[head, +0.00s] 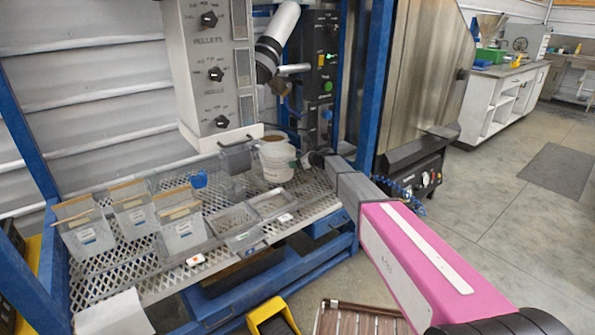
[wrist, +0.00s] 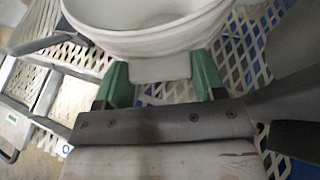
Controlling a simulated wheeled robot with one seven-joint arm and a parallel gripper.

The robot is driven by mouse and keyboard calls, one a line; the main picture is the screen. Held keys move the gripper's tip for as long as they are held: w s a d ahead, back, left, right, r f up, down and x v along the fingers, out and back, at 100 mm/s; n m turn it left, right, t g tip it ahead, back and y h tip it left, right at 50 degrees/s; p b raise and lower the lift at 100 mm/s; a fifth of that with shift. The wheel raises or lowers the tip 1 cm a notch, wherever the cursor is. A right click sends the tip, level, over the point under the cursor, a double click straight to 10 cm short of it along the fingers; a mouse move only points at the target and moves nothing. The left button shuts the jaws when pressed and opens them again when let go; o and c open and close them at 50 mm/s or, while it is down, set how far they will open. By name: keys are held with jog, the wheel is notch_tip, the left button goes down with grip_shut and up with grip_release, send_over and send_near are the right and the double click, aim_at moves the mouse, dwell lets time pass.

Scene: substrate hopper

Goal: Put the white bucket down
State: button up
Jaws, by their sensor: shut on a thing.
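The white bucket (head: 277,163) is upright at the back right of the metal grate (head: 318,205), under the machine. In the wrist view the bucket (wrist: 145,40) fills the top, cut off by the frame. My gripper (head: 304,161) reaches it from the right. In the wrist view my gripper's (wrist: 160,70) two green fingers stand on either side of a pale block on the bucket's near side, shut on it. Grate mesh shows below and beside the bucket. I cannot tell whether the bucket's base touches the grate.
Several clear bins (head: 133,213) stand on the grate's left. Shallow grey trays (head: 235,222) lie at its middle, left of the bucket. A grey pellet machine (head: 212,75) hangs above. Blue frame posts (head: 376,80) flank the grate. A yellow object (head: 272,315) is on the floor in front.

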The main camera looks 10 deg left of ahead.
aim_at(292, 170)
jog(key=shift+w+d+f, duration=0.15)
jog(key=shift+w+f, duration=0.35)
jog(key=shift+w, duration=0.15)
jog(key=shift+f, duration=2)
jog(key=o, duration=0.8)
jog(key=shift+c, duration=0.2)
